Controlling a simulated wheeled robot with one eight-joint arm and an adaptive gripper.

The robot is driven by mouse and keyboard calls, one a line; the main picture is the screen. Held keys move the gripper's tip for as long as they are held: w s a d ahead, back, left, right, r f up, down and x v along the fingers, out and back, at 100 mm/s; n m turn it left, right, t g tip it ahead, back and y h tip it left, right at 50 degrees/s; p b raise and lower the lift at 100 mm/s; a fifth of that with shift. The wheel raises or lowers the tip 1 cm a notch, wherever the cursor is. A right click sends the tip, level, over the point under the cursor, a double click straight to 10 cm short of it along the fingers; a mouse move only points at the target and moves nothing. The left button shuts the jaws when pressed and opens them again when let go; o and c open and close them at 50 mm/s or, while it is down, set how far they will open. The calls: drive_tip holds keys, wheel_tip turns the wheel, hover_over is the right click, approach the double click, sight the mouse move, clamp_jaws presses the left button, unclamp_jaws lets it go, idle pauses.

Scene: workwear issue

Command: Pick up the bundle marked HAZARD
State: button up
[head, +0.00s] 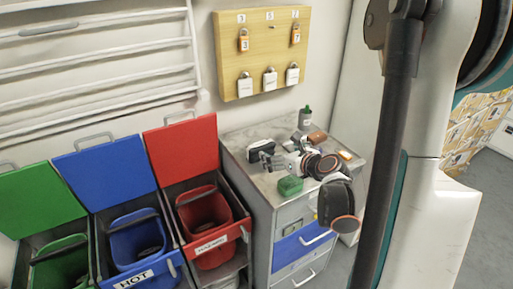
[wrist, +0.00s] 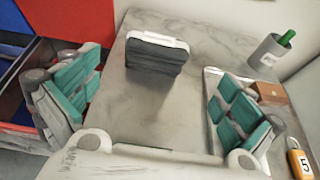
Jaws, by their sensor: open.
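A dark folded bundle (wrist: 155,57) with a white band along its top stands on the grey counter, ahead of my gripper (wrist: 157,105) in the wrist view. I cannot read any mark on it. In the head view the dark bundle (head: 261,150) is at the counter's left back side. My gripper (head: 283,152) is open, its teal-padded fingers wide apart and empty. The bundle lies between the fingers' lines but beyond them, apart from both. My arm hides part of the counter in the head view.
A grey cup with a green bottle (wrist: 267,57), a brown box (wrist: 269,92) and an orange padlock marked 5 (wrist: 300,163) are at right. Lidded red (head: 204,213), blue and green bins stand left.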

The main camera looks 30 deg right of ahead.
sight(264, 148)
drive_tip(key=b+x, duration=0.2)
drive_tip(key=x, duration=0.6)
drive_tip(key=shift+w+f, duration=0.1)
drive_tip(key=shift+f, duration=0.05)
drive_tip(key=b+x, duration=0.1)
drive_tip(key=x, duration=0.1)
drive_tip(key=b+x, duration=0.1)
drive_tip(key=x, duration=0.2)
drive_tip(key=shift+a+f, duration=0.15)
drive_tip(key=shift+f, duration=0.1)
drive_tip(key=c, duration=1)
